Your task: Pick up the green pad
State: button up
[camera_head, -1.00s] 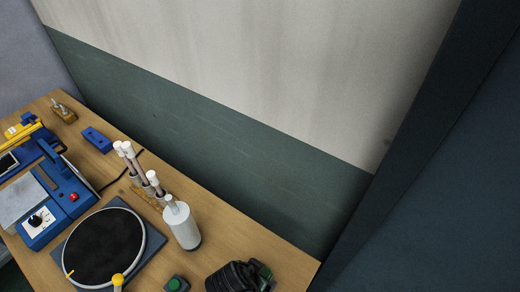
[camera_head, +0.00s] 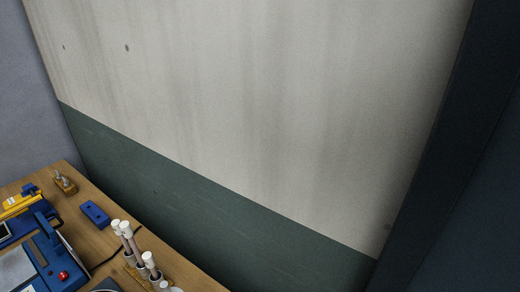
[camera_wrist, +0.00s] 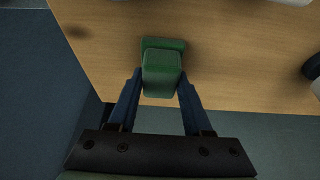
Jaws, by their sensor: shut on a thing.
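The green pad (camera_wrist: 162,74) is in the upper middle of the wrist view, between the two blue fingers of my gripper (camera_wrist: 161,82). The fingers press on its two sides, so my gripper is shut on it. A wider, darker green part (camera_wrist: 175,43) shows just beyond the pad, over the wood. I cannot tell whether it belongs to the pad, or whether the pad is clear of the table. Neither the pad nor my gripper shows in the head view.
The wooden table (camera_wrist: 235,70) ends at an edge near my fingers. The head view shows white-capped bottles (camera_head: 128,240), a blue block (camera_head: 95,214), a brown holder (camera_head: 66,183) and a blue machine (camera_head: 55,262). A wall stands behind the table.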

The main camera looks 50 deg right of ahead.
grip_shut()
jog(key=shift+r, duration=0.1)
notch_tip(320, 180, up, 10)
jog(key=shift+f+b, duration=0.1)
jog(key=shift+b, duration=0.4)
jog(key=shift+o, duration=0.5)
grip_release()
jog(key=c, duration=0.5)
